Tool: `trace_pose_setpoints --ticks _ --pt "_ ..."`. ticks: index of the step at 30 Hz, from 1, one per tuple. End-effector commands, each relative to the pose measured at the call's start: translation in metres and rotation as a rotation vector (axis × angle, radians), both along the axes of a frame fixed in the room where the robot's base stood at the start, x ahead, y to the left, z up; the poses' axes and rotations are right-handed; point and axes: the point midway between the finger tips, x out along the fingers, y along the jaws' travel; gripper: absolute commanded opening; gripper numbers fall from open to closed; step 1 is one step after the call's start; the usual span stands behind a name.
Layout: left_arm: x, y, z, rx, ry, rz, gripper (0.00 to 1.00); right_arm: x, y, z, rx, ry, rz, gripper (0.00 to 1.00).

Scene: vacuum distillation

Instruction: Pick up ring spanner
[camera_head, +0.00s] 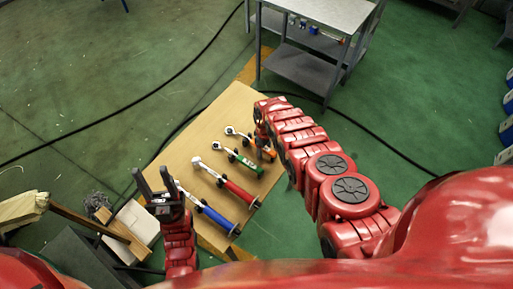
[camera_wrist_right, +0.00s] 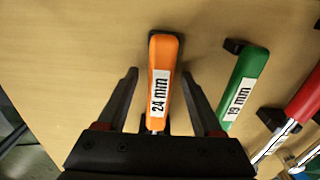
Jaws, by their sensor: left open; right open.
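An orange-handled spanner marked 24 mm (camera_wrist_right: 163,65) lies raised on a holder on the wooden table (camera_head: 237,102). In the head view its metal end (camera_head: 231,130) shows, and my right gripper hides part of its handle. My right gripper (camera_wrist_right: 160,74) is open, with one finger on each side of the orange handle and visible gaps to both. A green-handled spanner marked 19 mm (camera_wrist_right: 243,85) lies beside it. A red-handled spanner (camera_head: 237,191) and a blue-handled spanner (camera_head: 214,217) lie nearer. My left gripper (camera_head: 152,175) is open and empty by the table's left side.
A grey metal table (camera_head: 325,14) with a lower shelf stands at the back. White boxes (camera_head: 138,222) and other items sit at the lower left. A black cable runs across the green floor. The wooden table's far part is bare.

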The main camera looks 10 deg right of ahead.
Motion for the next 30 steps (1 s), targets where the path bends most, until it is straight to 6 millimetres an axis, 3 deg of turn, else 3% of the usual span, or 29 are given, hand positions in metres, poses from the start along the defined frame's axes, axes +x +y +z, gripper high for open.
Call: trace_pose_setpoints --ticks 6,7,18,30 --pt "-0.0001 -0.0001 -0.0009 0.0 -0.001 0.0 0.5 0.0003 0.0001 -0.0009 0.001 -0.001 0.0 0.68" --pt "-0.0001 -0.0001 -0.0009 0.0 -0.001 0.0 0.5 0.0002 0.0002 -0.0008 0.001 -0.001 0.0 0.64" --pt "-0.0001 -0.0001 -0.0009 0.0 -0.001 0.0 0.5 0.0003 0.0003 -0.0009 0.001 -0.001 0.0 0.0" --pt "0.0 0.0 -0.0011 0.0 -0.001 0.0 0.5 0.0002 0.0005 -0.0012 0.001 -0.001 0.0 0.0"
